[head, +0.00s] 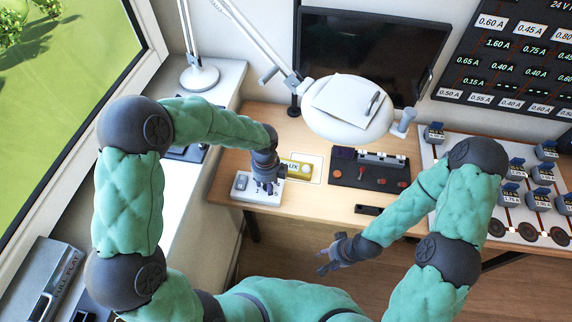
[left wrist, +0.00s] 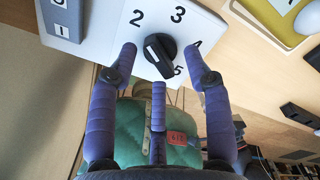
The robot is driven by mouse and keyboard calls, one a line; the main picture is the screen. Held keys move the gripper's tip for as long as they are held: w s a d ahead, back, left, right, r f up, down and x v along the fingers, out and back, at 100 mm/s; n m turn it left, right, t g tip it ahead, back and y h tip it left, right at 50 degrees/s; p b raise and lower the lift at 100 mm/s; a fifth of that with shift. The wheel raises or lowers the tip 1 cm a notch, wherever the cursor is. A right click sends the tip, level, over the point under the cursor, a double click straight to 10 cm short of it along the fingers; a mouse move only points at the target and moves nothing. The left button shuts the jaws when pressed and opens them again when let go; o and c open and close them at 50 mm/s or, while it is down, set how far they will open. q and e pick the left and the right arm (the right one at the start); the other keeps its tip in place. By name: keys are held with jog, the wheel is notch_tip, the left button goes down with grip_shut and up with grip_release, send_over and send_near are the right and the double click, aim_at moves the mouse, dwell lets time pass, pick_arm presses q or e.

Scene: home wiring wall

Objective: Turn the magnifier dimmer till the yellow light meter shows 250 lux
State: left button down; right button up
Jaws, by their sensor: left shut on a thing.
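The dimmer is a black knob (left wrist: 160,54) with a white mark, on a white panel (left wrist: 108,40) with printed numbers. My left gripper (head: 266,188) is over this panel in the head view. The white magnifier head (head: 335,128) hangs over the desk. My right gripper (head: 330,262) is open and empty, before the desk.
A grey rocker switch (left wrist: 62,18) is left of the knob. A dark tray with a connector block (head: 380,172) lies on the desk below a black monitor (head: 370,55). A board of meters (head: 522,190) stands right. A desk lamp (head: 199,75) is at the back left.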

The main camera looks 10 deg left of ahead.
pick_arm(q)
jog(key=shift+w+a+r, duration=0.1)
jog(key=shift+w+a, duration=0.1)
jog(key=shift+w, duration=0.3)
jog(key=shift+m+p, duration=1)
jog(key=shift+p, duration=0.2)
jog(key=shift+a, duration=0.1)
jog(key=shift+r+m+p, duration=0.15)
jog(key=shift+m+p, duration=0.35)
jog(key=shift+p, duration=0.25)
jog(key=c, duration=0.8)
grip_release()
jog(key=shift+w+a, duration=0.1)
jog(key=o, duration=0.4)
jog(key=shift+w+a+f, duration=0.1)
jog(key=shift+w+f, duration=0.05)
jog(key=shift+f, duration=0.25)
jog(key=shift+s+r, duration=0.1)
jog(key=shift+s, duration=0.15)
notch_tip(320, 180, up, 12)
